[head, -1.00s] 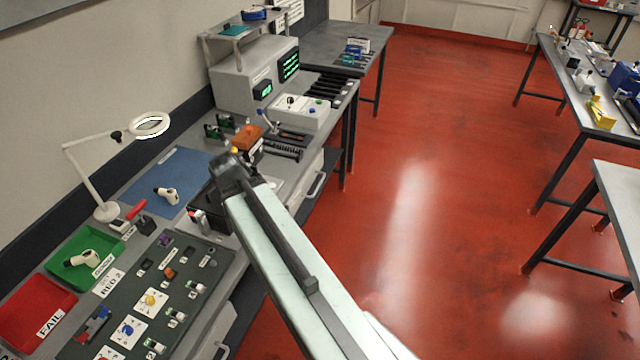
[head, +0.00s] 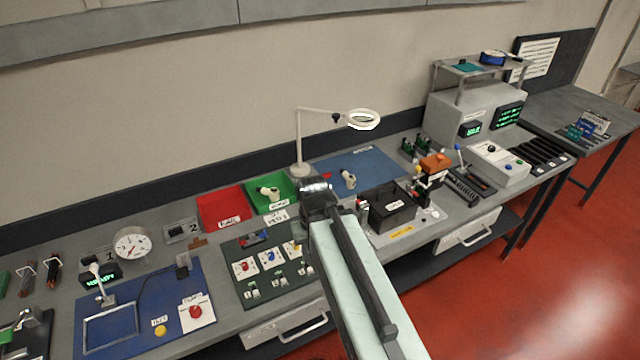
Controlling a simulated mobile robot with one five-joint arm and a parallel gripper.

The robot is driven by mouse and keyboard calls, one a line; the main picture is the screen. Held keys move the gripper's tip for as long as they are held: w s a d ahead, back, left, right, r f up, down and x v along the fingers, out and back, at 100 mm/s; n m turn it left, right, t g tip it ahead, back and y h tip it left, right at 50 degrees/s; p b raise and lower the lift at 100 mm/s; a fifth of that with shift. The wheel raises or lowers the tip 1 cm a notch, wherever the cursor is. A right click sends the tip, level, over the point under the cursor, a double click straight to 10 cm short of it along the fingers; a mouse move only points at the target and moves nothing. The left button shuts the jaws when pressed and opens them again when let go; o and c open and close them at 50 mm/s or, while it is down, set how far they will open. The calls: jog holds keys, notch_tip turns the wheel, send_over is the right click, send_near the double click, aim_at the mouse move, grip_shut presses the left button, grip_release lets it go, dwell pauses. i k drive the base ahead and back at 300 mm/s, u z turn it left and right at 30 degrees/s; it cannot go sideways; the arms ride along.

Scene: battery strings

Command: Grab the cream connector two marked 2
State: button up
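Two cream connectors with dark ends show in the head view. One cream connector (head: 269,192) lies in the green tray (head: 284,184), and another cream connector (head: 348,179) lies on the blue mat (head: 385,165). A third pale, cream-like piece (head: 96,270) stands at the left, by a plate marked 1. No number is readable on any of them. A grey plate marked 2 (head: 182,232) lies left of the red tray. My gripper (head: 318,190) is over the bench between the green tray and the black box, apart from the connectors. Its fingers are too small and foreshortened to read.
The red tray (head: 220,206) stands beside the green one. A lamp (head: 302,150) rises behind them. A dark board (head: 245,285) with coloured knobs lies in front. A black box (head: 390,208) stands right of my arm. A dial gauge (head: 132,246) is at left.

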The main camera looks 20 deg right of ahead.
aim_at(351, 179)
jog(key=u, duration=0.7)
jog(key=i, duration=0.85)
jog(key=u, duration=0.75)
